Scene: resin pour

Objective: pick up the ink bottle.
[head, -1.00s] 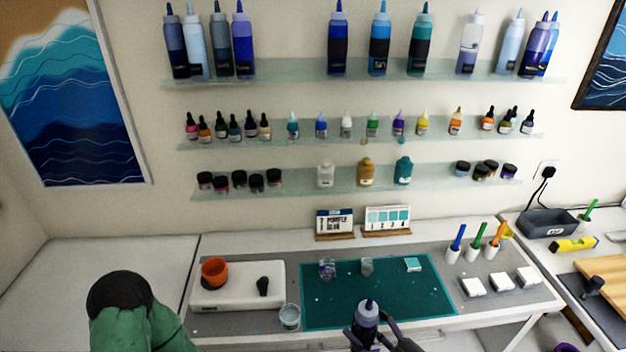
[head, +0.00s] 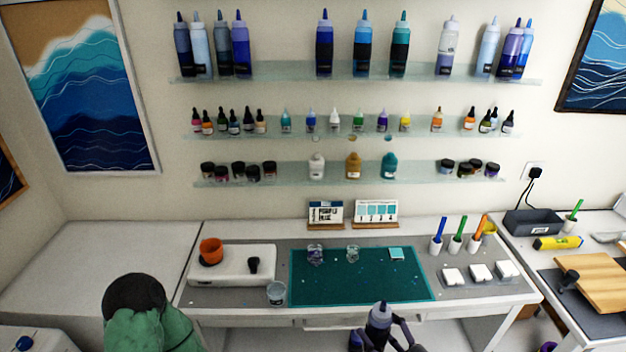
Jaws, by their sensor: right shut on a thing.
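My right gripper (head: 380,334) is at the bottom centre of the head view, in front of the table's front edge. It is shut on a grey-violet bottle with a pointed nozzle (head: 380,313), held upright with its tip up. The lower part of the bottle is partly hidden by the fingers and the frame edge. Small dropper ink bottles (head: 249,121) and nozzle bottles stand on the middle shelf, and taller nozzle bottles (head: 324,45) on the top shelf. My left gripper is not in view.
The left table (head: 90,255) is bare.

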